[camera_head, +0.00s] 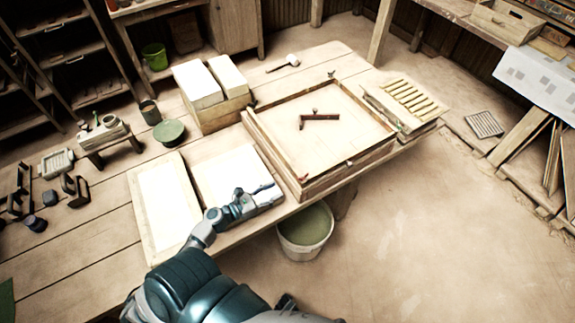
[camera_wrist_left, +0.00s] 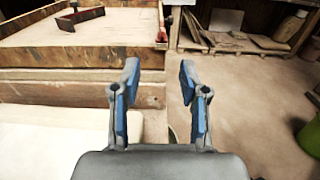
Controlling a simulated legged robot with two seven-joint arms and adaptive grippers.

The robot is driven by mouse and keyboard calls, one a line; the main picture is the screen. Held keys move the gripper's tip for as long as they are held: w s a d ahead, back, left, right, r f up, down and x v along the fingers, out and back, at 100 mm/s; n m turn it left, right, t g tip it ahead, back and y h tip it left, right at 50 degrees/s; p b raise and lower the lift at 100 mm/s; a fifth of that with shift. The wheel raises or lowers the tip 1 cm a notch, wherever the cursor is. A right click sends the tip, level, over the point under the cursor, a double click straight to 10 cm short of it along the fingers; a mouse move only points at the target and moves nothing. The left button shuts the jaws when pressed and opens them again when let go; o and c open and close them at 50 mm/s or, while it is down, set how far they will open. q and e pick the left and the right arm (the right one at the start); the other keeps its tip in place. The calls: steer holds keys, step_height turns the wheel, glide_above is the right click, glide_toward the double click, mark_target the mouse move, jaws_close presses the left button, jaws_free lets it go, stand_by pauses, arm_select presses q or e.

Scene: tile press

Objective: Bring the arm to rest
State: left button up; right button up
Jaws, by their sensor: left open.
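My left gripper (camera_head: 262,197) is open and empty above the white slab nearest the press frame, at the table's front edge. In the left wrist view its two blue-padded fingers (camera_wrist_left: 158,95) stand apart with nothing between them. My left arm comes in from the bottom of the head view. The wooden press frame (camera_head: 285,172) is just beyond the gripper, with a dark L-shaped piece (camera_head: 318,118) lying on its pale bed. The L-shaped piece also shows in the left wrist view (camera_wrist_left: 80,18). My right gripper is not seen.
White slabs (camera_head: 225,170) lie on the wooden table (camera_head: 70,245). A bucket (camera_head: 305,228) stands on the floor under the front edge. A wooden box with white blocks (camera_head: 213,112), a green bowl (camera_head: 169,132) and a slatted rack (camera_head: 408,98) are farther back. The floor at right is clear.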

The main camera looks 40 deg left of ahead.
arm_select(q)
steer(key=s+d+f+m+g+h, duration=0.1)
steer(key=s+d+f+m+g, duration=0.25)
steer(key=d+m, duration=0.4)
steer(key=s+d+f+m+g, duration=0.2)
steer(key=s+d+m+g, duration=0.2)
steer(key=d+m, duration=0.3)
steer(key=s+d+f+m+g+h, duration=0.1)
steer(key=s+d+f+m+g, duration=0.3)
steer(key=m, duration=0.5)
steer(key=s+a+m+g+y, duration=0.2)
steer(key=s+a+m+y, duration=0.3)
steer(key=m+y, duration=0.45)
step_height(320, 180, down, 21)
steer(key=s+d, duration=0.1)
steer(key=s+a+f+g, duration=0.2)
steer(key=s+f, duration=1.3)
steer(key=f, duration=0.4)
steer(key=shift+m, duration=0.4)
steer(key=shift+s+h, duration=0.1)
steer(key=shift+h, duration=0.15)
